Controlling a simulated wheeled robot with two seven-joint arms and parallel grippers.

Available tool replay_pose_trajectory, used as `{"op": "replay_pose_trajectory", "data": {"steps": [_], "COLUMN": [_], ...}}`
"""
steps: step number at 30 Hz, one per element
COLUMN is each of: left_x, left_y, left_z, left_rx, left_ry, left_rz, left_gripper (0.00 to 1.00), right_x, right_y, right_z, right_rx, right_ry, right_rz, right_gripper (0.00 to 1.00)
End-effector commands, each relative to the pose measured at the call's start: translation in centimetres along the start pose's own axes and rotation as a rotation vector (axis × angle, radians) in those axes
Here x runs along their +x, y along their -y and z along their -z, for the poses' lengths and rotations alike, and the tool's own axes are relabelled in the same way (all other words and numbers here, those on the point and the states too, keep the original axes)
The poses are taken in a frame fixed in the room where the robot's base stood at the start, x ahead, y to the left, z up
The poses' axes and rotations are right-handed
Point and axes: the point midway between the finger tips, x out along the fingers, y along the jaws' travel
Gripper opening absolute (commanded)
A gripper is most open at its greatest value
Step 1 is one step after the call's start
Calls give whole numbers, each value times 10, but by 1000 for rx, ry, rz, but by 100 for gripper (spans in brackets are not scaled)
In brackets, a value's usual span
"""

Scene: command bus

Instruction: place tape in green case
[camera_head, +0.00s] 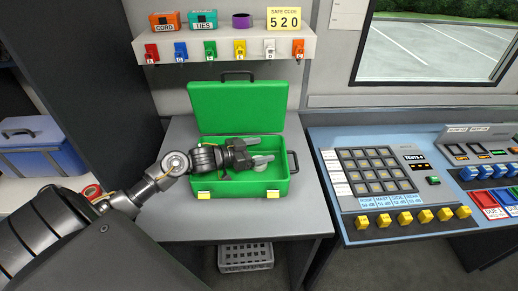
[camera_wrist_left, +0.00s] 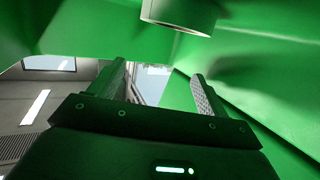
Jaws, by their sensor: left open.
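The green case (camera_head: 203,180) stands open on the grey counter, its lid raised at the back. My left gripper (camera_head: 258,151) reaches into the case from the left, fingers pointing right. In the left wrist view the gripper (camera_wrist_left: 158,75) is open, with nothing between its fingers and green walls around it. A pale round object (camera_wrist_left: 178,12) shows at the top of that view, partly cut off; I cannot tell if it is tape. A purple ring like a tape roll (camera_head: 242,21) sits on the shelf. A red-and-white roll (camera_head: 92,191) lies at the left, beside my arm.
An orange CORD box (camera_head: 165,22) and a teal TIES box (camera_head: 203,20) share the shelf, with several coloured tags below. A control console (camera_head: 385,205) stands right of the counter. A blue case (camera_head: 40,145) is at the left. The counter front (camera_head: 240,225) is clear.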

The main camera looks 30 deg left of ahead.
Motion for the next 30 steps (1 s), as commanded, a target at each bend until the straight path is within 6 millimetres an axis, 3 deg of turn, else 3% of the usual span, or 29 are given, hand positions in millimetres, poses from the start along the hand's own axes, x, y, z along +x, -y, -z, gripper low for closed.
{"op": "replay_pose_trajectory", "data": {"steps": [2, 12, 18, 30], "left_x": [-11, -66, -76, -76], "left_y": [-2, 0, 0, 0], "left_z": [-6, 1, 4, 6], "left_rx": [-2, 3, 3, 5], "left_ry": [12, 0, -3, -6], "left_rz": [-4, -1, -1, 0], "left_gripper": [77, 77, 77, 77], "right_x": [4, 15, 16, 16], "right_y": [0, 0, 0, 0], "right_z": [-1, -2, -2, -2], "right_rx": [0, 0, -1, -1], "right_ry": [0, 0, 1, 2], "right_rz": [0, 0, 0, 0], "right_gripper": [0, 0, 0, 0]}}
